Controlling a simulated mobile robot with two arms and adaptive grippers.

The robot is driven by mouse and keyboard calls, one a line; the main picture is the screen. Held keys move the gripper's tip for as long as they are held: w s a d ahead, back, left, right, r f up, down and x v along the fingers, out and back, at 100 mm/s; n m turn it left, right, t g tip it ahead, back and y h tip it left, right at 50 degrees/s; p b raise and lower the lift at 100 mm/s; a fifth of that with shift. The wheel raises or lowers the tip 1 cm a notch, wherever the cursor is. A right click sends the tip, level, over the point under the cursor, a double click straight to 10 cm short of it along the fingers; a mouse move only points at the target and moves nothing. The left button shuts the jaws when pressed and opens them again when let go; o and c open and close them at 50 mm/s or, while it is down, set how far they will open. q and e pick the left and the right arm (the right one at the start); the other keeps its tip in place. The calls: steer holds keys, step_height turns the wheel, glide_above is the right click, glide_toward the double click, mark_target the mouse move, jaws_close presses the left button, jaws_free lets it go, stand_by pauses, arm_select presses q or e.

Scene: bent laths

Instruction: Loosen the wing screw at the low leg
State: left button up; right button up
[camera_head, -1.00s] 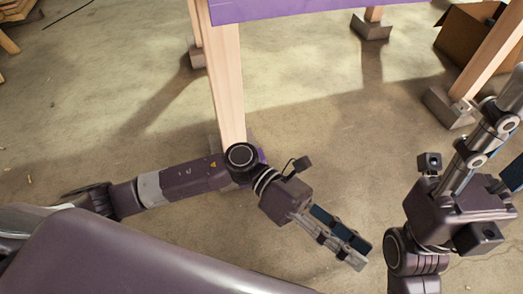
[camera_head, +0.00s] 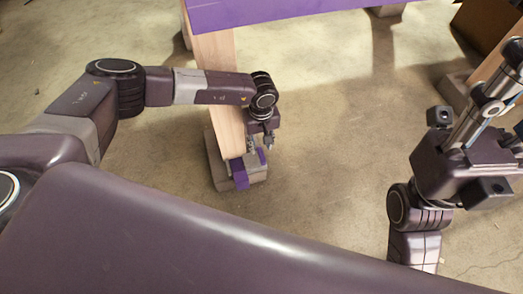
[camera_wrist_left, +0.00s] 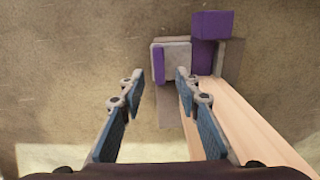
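The low leg is a pale wooden post (camera_head: 222,95) whose foot stands in a grey block (camera_head: 222,172) on the floor. A purple block (camera_head: 239,172) sits at its front, and a smaller purple piece (camera_head: 262,157), possibly the wing screw, is beside it. My left gripper (camera_head: 261,143) points down just above this smaller piece. My right gripper (camera_head: 490,125) is at the right, partly cut off.
A purple board (camera_head: 270,12) spans the top of the leg. Another wooden leg (camera_head: 495,75) with a grey foot and a brown box (camera_head: 485,22) are at the upper right. The concrete floor (camera_head: 330,140) between the legs is clear.

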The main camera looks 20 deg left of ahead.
mark_target(261, 154)
arm_select(q)
step_height(261, 154, down, 5)
steer(key=shift+d+f+b, duration=0.1)
steer(key=shift+f+b, duration=0.05)
steer(key=shift+b, duration=0.85)
jaws_close()
